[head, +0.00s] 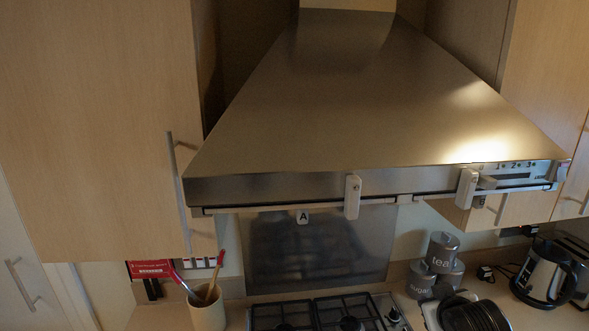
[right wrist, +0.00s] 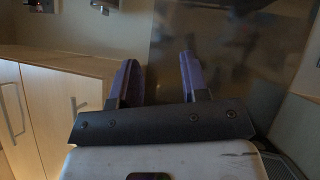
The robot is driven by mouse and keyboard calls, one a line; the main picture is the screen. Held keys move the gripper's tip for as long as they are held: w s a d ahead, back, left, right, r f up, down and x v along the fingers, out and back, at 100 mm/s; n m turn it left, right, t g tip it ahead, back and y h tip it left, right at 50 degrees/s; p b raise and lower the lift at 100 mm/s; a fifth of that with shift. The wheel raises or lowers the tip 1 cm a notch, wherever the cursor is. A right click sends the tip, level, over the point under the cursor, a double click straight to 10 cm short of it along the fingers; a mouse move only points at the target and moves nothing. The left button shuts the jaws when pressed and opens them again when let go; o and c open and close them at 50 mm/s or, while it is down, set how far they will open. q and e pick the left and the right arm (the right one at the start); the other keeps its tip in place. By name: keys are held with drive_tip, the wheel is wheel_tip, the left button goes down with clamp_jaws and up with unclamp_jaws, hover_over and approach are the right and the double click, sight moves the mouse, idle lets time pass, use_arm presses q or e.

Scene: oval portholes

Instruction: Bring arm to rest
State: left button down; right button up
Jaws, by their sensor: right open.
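My right gripper (right wrist: 158,60) shows in the right wrist view with its two purple fingers apart. Nothing is between the fingers, and they touch nothing that I can make out. Behind them is a dark, blurred panel. Neither gripper can be made out in the head view, and my left gripper is in no view. A dark ribbed shape beside a white part at the bottom right of the head view is cut off, and I cannot tell what it is.
A steel range hood (head: 370,100) with a front rail and white sliders (head: 352,196) hangs over a gas hob (head: 320,315). A utensil pot (head: 207,308), grey tins (head: 442,252) and a kettle (head: 543,273) stand on the counter. Wooden cabinets (right wrist: 62,110) flank the scene.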

drive_tip(key=s+a+f+g, duration=0.2)
drive_tip(key=s+f, duration=0.7)
drive_tip(key=s, duration=0.4)
drive_tip(key=s+a+f+g+y+p, duration=0.1)
drive_tip(key=s+a+f+g, duration=0.1)
drive_tip(key=s+f, duration=0.7)
drive_tip(key=s+a+f+g+y, duration=0.1)
drive_tip(key=s+a+f+g, duration=0.2)
drive_tip(key=s+f, duration=0.7)
drive_tip(key=s+a, duration=0.1)
drive_tip(key=s, duration=0.7)
drive_tip(key=shift+s, duration=0.35)
drive_tip(key=shift+f, duration=0.2)
wheel_tip(320, 180, down, 70)
drive_tip(key=b, duration=6.9)
drive_tip(key=shift+r, duration=0.25)
